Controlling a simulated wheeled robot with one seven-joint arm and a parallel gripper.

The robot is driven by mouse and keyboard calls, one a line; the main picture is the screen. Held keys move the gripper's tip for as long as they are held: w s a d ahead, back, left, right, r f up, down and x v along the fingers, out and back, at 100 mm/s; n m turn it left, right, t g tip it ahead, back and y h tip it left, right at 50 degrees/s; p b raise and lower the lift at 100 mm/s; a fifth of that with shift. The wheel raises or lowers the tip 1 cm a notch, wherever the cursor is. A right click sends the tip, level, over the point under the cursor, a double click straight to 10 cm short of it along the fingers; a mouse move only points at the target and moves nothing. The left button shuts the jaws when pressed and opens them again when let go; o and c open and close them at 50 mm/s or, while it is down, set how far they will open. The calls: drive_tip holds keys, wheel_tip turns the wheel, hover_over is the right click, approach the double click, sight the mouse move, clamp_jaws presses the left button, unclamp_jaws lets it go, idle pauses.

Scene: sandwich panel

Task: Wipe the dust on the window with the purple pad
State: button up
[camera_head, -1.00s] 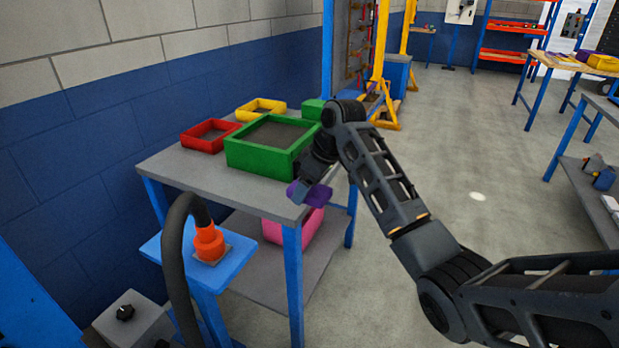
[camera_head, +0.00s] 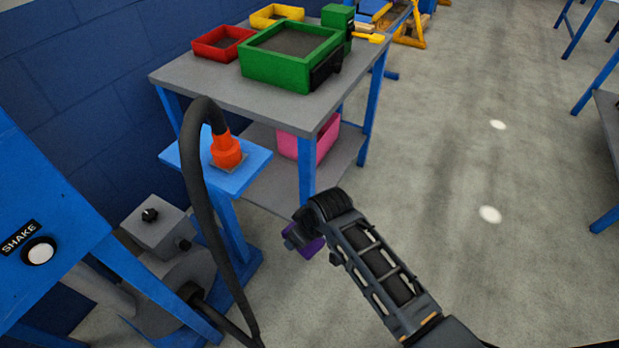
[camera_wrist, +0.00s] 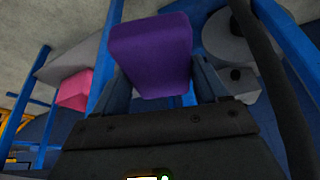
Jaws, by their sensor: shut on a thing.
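The purple pad (camera_wrist: 152,48) is held between the two fingers of my gripper (camera_wrist: 165,85) in the wrist view. In the head view the pad (camera_head: 309,247) shows partly behind my wrist, and my gripper (camera_head: 293,238) is in front of the grey table, low and apart from it. My gripper is shut on the pad. No window and no dust can be made out in these frames.
A grey table (camera_head: 200,85) carries green, red and yellow trays; a pink bin (camera_head: 325,140) is on its lower shelf. A blue stand (camera_head: 240,178) holds an orange fitting with a black hose (camera_head: 192,150). A blue panel marked SHAKE (camera_head: 40,215) is at left.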

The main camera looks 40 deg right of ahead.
drive_tip(key=s+a+f, duration=0.3)
drive_tip(key=a+f, duration=0.2)
drive_tip(key=f, duration=0.2)
drive_tip(key=shift+s+f+m, duration=0.15)
drive_tip(key=shift+s+m, duration=0.2)
drive_tip(key=shift+m, duration=0.05)
drive_tip(key=shift+a, duration=0.1)
